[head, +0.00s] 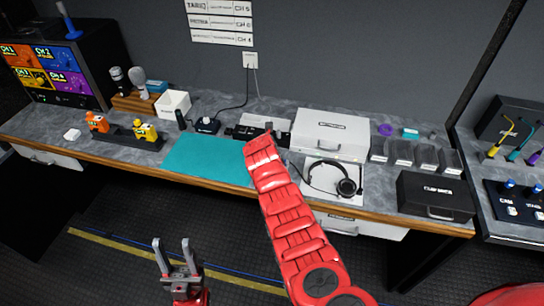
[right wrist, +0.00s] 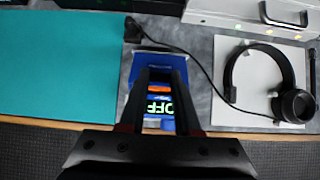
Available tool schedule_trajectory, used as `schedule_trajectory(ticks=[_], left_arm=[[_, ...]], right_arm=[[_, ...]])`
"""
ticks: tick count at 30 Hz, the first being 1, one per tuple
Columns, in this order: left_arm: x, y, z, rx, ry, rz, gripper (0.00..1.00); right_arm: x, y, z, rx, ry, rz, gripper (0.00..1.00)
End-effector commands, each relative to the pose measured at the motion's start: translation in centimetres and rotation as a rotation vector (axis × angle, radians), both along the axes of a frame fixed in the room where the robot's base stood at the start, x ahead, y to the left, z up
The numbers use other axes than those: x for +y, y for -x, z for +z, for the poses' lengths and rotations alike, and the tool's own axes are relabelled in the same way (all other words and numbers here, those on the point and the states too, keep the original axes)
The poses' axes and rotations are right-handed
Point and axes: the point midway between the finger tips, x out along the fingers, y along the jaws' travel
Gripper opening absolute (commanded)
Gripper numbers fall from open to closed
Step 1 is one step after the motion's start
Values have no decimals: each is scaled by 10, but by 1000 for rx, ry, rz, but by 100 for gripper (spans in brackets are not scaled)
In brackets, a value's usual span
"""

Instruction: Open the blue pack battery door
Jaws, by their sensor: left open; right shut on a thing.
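The blue pack (right wrist: 140,66) is in the right wrist view, near the front edge of the counter, right of the teal mat. Its face shows a lit "OFF" and an orange strip. My right gripper (right wrist: 162,76) is shut on the blue pack, with its dark fingers on either side of the display. The fingers hide much of the pack, and I cannot make out its battery door. In the head view my red right arm covers the pack. My left gripper (head: 176,250) is open and empty, low in front of the counter, away from the pack.
The teal mat (head: 208,160) is bare. A headset (head: 345,187) lies on a white pad to the right, with a white case (head: 330,135) behind. A dark cable (right wrist: 196,65) runs beside the pack. Orange (head: 97,122) and yellow (head: 146,131) packs stand at left.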

Motion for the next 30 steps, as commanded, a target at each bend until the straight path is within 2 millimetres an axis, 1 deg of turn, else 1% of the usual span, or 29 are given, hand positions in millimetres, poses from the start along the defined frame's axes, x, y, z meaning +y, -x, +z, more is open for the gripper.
schedule_trajectory(ticks=[3,9,26,27,29,30], left_arm=[[0,0,2,0,0,0,50],[0,0,3,0,0,0,50],[0,0,3,0,0,0,50],[0,0,3,0,0,0,50],[0,0,3,0,0,0,50],[0,0,3,0,0,0,50]], right_arm=[[0,-3,4,26,-12,-1,0],[-2,-3,3,59,-19,-3,0],[-2,-4,3,73,-22,-2,0],[-2,-4,3,73,-22,-2,34],[-2,-4,3,72,-22,-2,44],[-2,-4,3,71,-23,-1,52]])
